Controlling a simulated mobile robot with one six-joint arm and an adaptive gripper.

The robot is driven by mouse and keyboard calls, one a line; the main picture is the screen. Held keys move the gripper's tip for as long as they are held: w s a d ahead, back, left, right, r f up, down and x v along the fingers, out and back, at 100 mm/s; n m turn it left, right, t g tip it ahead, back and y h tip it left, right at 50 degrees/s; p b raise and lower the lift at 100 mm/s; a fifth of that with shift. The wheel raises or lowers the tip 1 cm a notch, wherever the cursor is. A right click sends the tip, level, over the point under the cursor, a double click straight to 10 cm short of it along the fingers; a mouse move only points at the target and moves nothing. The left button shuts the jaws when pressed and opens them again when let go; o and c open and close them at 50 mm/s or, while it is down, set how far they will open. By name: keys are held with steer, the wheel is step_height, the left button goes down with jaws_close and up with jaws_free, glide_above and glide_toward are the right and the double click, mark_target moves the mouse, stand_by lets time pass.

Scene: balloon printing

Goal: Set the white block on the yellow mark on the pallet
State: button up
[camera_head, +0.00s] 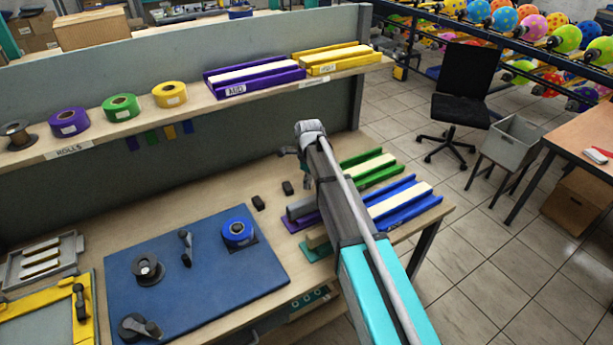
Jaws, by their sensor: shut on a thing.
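My arm reaches in from the bottom right over the workbench (150,195), and its wrist (310,130) is over the bench's right part. I cannot make out a separate white block. I cannot make out a pallet with a yellow mark either. A blue board (190,290) lies on the bench at the front, with a blue roll (238,232) and several dark parts on it. A yellow frame (92,300) lies at the far left.
Green (362,156) and blue (408,208) rails with cream bars lie right of my arm, and purple rails (290,222) lie partly behind it. A shelf (220,103) with rolls runs behind. Small dark pieces (258,203) lie on the bench. A chair (465,90) stands beyond.

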mark_target(310, 176)
steer(key=s+r+p, duration=0.1)
steer(key=r, duration=0.1)
steer(key=s+r+p, duration=0.1)
steer(key=p, duration=0.1)
steer(key=shift+s+d+r, duration=0.4)
steer(key=s+d+r+p, duration=0.2)
steer(key=s+r+p, duration=0.1)
steer(key=s, duration=0.5)
steer(key=shift+d+r, duration=0.15)
steer(key=shift+d, duration=0.25)
steer(key=shift+s, duration=0.1)
